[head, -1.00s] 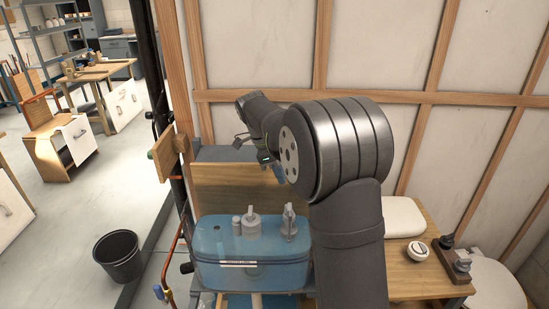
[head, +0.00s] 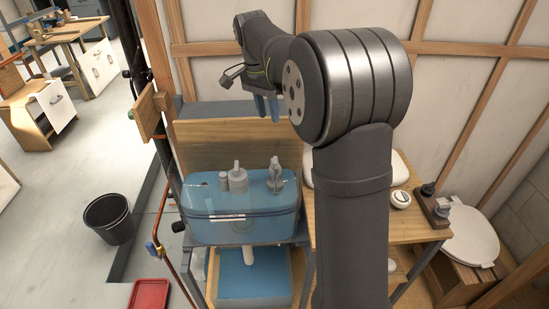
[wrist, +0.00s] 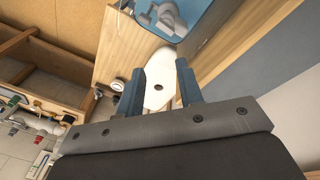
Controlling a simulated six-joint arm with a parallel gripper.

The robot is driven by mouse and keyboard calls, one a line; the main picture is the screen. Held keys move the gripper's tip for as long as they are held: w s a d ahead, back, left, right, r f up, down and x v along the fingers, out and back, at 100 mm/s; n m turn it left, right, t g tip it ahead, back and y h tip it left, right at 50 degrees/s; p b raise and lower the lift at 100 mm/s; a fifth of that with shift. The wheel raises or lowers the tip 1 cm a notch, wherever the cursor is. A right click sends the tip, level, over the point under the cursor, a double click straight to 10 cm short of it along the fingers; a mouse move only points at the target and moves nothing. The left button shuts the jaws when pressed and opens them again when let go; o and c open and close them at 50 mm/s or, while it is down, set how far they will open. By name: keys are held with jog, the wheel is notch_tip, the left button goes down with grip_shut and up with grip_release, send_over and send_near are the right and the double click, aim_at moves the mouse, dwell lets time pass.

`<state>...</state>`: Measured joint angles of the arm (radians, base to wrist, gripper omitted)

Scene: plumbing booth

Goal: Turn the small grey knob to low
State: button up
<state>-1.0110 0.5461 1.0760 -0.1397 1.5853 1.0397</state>
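A small grey knob-like part (head: 441,210) sits on the dark wooden block (head: 428,198) at the right end of the bench. I cannot tell for certain that it is the task's knob, nor read any marking or setting. My gripper (head: 267,106) hangs in the air behind and above the blue tank, fingers pointing down, well to the left of that block. In the wrist view my gripper (wrist: 159,85) is open, its two blue-grey fingers apart with nothing held. A white piece with a dark hole (wrist: 158,88) shows beyond and between the fingers.
The translucent blue tank (head: 240,222) with grey fittings on top stands left of my arm. A white round dial (head: 400,198) sits on the bench beside the block. A white toilet lid (head: 470,237) is at the right. A black bucket (head: 108,219) stands on the floor.

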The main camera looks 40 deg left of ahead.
jog(key=d+n+y, duration=0.1)
jog(key=n, duration=0.4)
jog(key=n+g, duration=0.1)
jog(key=n, duration=0.2)
send_near(275, 159)
jog(key=shift+y, duration=0.3)
jog(key=f, duration=0.3)
jog(key=d+f, duration=0.1)
jog(key=f, duration=0.2)
jog(key=s+f, duration=0.1)
jog(key=f, duration=0.2)
jog(key=shift+d, duration=0.2)
jog(key=c, duration=0.7)
